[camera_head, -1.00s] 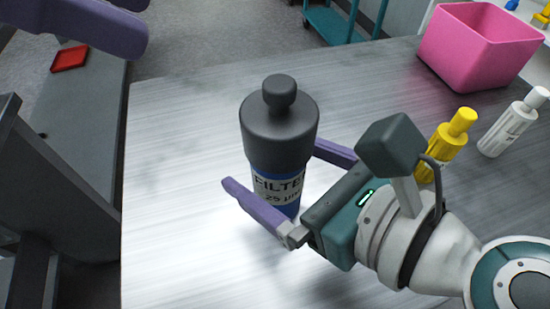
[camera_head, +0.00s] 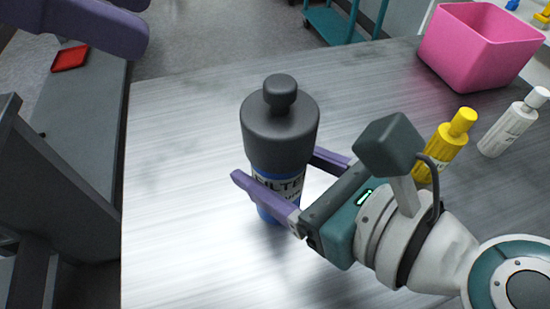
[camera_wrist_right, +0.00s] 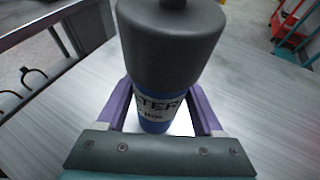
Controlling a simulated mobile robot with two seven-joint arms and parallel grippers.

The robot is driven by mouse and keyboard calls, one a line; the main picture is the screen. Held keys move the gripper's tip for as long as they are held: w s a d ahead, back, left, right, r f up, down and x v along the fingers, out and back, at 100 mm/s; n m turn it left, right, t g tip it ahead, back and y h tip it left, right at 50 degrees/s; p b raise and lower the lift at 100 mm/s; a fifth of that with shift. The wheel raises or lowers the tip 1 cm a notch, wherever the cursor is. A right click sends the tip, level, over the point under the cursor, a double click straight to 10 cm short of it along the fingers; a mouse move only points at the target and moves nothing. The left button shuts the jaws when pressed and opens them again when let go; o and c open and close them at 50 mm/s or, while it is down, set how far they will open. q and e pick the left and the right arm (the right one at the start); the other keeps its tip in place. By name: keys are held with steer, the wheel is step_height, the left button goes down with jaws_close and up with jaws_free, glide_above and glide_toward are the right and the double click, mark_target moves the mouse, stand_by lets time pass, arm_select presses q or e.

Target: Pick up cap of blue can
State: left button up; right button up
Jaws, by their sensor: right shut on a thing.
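The blue can (camera_head: 268,214) stands upright on the metal table, with a white label reading FILTER. Its dark grey cap (camera_head: 280,122), with a round knob on top, sits on the can. My right gripper (camera_head: 275,168) is shut on the can's body at the label, below the cap. In the right wrist view the cap (camera_wrist_right: 170,42) is above the fingers and the can (camera_wrist_right: 152,112) is between them. My left gripper (camera_head: 118,32) shows only in part at the top left, away from the can, and its opening is unclear.
A pink bin (camera_head: 480,45) stands at the table's back right. A yellow bottle (camera_head: 446,145) and a white bottle (camera_head: 512,124) stand at the right, near my right wrist. The table (camera_head: 180,160) is clear left of the can. A red tray (camera_head: 70,58) lies far left.

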jaws_close()
arm_select(q)
steer(key=shift+o, duration=0.2)
